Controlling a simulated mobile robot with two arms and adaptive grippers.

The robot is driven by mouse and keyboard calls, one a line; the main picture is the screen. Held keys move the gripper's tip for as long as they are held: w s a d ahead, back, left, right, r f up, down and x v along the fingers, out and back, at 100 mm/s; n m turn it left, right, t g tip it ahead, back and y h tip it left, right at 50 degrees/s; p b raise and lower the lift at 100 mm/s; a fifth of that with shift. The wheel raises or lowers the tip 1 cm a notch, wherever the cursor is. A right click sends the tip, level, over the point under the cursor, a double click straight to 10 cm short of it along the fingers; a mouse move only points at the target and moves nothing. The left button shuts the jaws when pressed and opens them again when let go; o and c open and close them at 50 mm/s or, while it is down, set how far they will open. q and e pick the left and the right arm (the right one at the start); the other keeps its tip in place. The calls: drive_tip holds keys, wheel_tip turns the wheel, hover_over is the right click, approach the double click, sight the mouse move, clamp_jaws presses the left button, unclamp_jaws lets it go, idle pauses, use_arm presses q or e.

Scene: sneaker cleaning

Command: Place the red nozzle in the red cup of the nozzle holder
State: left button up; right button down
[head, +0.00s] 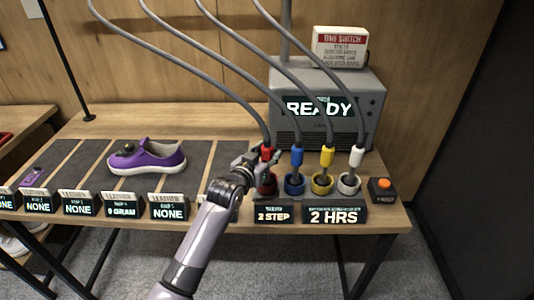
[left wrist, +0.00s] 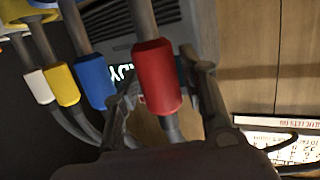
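The red nozzle (head: 267,154) on its grey hose stands upright over the red cup (head: 267,186) at the left end of the nozzle holder. My left gripper (head: 258,160) reaches it from the front left, its fingers on either side of it. In the left wrist view the red nozzle (left wrist: 157,80) lies between the two fingertips (left wrist: 158,72), which look close against its sides. The gripper partly hides the nozzle's lower end, so I cannot tell how deep it sits in the cup. My right gripper is not in view.
Blue (head: 297,157), yellow (head: 327,157) and white (head: 356,157) nozzles stand in their cups to the right. A grey machine (head: 335,90) reading READY is behind. Sign displays line the front edge. A purple shoe (head: 147,157) lies left; an orange button (head: 384,184) is far right.

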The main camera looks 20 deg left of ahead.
use_arm(q)
drive_tip(key=shift+o, duration=0.8)
drive_tip(key=shift+r, duration=0.1)
drive_tip(key=shift+s, duration=0.2)
drive_tip(key=b+v, duration=0.1)
drive_tip(key=v, duration=1)
drive_tip(key=shift+s, duration=0.35)
